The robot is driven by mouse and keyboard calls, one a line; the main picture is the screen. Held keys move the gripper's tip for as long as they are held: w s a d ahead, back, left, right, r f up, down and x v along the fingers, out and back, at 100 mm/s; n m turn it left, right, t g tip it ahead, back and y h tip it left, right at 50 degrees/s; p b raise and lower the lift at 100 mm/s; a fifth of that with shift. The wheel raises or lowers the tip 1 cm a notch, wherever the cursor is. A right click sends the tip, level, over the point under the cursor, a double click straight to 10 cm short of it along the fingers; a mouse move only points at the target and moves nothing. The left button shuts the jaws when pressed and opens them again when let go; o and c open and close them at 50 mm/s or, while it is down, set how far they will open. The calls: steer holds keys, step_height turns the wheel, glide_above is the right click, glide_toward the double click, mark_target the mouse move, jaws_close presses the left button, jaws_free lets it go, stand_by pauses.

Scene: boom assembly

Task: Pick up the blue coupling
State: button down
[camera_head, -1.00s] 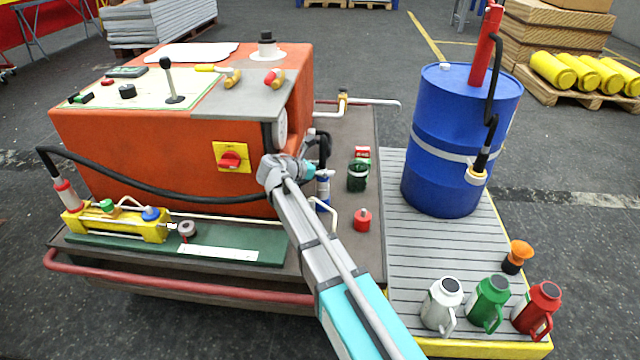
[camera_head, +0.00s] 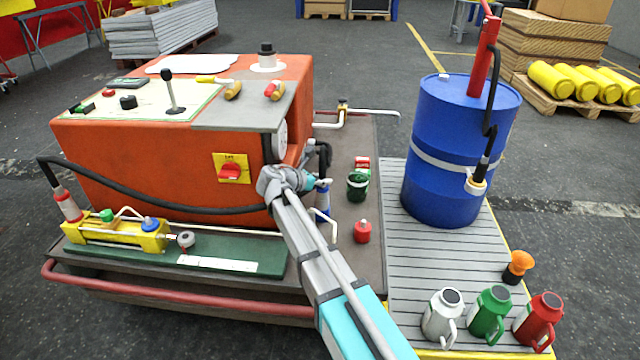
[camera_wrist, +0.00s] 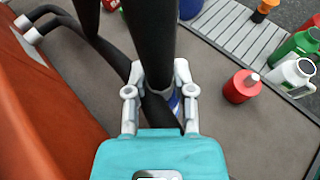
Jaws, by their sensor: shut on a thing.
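The blue coupling (camera_head: 323,207) hangs at the end of a black hose beside the orange machine's right side, with a pale collar above its blue part. My gripper (camera_head: 312,183) is at the coupling's upper end, partly hidden by my own arm in the head view. In the wrist view, the fingers of my gripper (camera_wrist: 160,82) are shut around the coupling's collar end, just below the thick black hose. Only a little of the blue coupling (camera_wrist: 175,104) shows there, between the fingers; the hose and gripper hide the rest.
A red container (camera_head: 362,232) and a green can (camera_head: 357,186) stand right of the coupling on the machine's deck. The orange machine (camera_head: 150,165) is close on the left. A blue barrel (camera_head: 440,190) and several jugs stand on the slatted platform (camera_head: 410,270) at right.

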steer(key=shift+r, duration=0.2)
step_height(320, 180, up, 2)
steer(key=shift+r+p, duration=0.1)
steer(key=shift+p, duration=1.05)
steer(key=s+a+r+p, duration=0.2)
steer(key=s+r+p, duration=0.3)
steer(key=s, duration=0.1)
steer(key=s+a+r+p, duration=0.2)
steer(key=s+r+p, duration=0.3)
steer(key=s, duration=0.2)
steer(key=shift+s+a+r, duration=0.15)
steer(key=shift+a+r, duration=0.05)
steer(key=shift+a, duration=0.05)
